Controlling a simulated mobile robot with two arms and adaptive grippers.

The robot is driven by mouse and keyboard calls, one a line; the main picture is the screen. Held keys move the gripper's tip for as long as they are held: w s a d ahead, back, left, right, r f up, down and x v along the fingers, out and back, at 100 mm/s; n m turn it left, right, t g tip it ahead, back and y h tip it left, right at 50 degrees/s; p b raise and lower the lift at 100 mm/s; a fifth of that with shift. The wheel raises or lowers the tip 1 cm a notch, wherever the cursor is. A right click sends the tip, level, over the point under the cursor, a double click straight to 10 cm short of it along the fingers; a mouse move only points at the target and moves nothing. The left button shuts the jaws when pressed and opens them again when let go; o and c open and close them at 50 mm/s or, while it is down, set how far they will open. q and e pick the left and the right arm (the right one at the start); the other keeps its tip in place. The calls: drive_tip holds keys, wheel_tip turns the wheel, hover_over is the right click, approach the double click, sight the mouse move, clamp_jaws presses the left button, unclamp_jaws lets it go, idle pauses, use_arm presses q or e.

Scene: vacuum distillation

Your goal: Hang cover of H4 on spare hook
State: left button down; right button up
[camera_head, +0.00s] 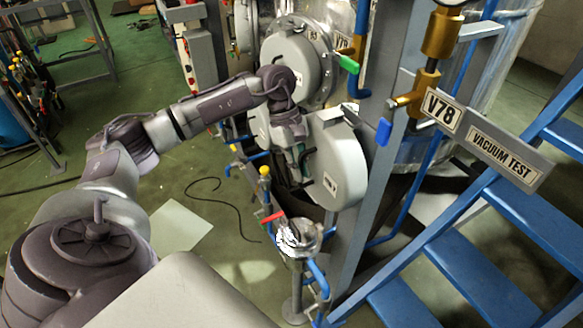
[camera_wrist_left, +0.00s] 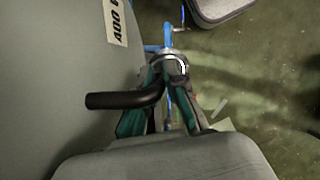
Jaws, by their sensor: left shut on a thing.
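A round grey cover (camera_head: 340,165) with a small white label is in the middle of the head view, beside a grey upright post. My left gripper (camera_head: 304,160) is at the cover's left side. In the left wrist view the cover (camera_wrist_left: 60,80) fills the left, with part of its label showing. The green-padded fingers of the left gripper (camera_wrist_left: 172,95) are shut on the cover's bent black handle (camera_wrist_left: 115,100). I cannot make out the spare hook, or whether the cover touches one. My right gripper is not in view.
Another round grey cover (camera_head: 292,68) is on the equipment just behind. A brass valve (camera_head: 430,75) with a V78 sign (camera_head: 441,110) and blue stairs (camera_head: 480,240) stand to the right. A metal fitting with a red handle (camera_head: 272,217) is below. Open green floor (camera_head: 215,260) lies to the left.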

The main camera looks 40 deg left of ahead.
sight(312, 181)
use_arm(q)
drive_tip(key=shift+w+d+b, duration=0.25)
drive_tip(key=shift+w+d, duration=0.1)
drive_tip(key=shift+w, duration=0.45)
drive_tip(key=shift+w+d+b, duration=0.25)
drive_tip(key=shift+w+d, duration=0.1)
drive_tip(key=shift+w, duration=0.45)
drive_tip(key=shift+f+b, duration=1.1)
drive_tip(key=shift+f, duration=0.2)
drive_tip(key=c, duration=1.1)
unclamp_jaws()
drive_tip(key=shift+c, duration=0.2)
drive_tip(key=v, duration=1.2)
drive_tip(key=shift+s, duration=0.1)
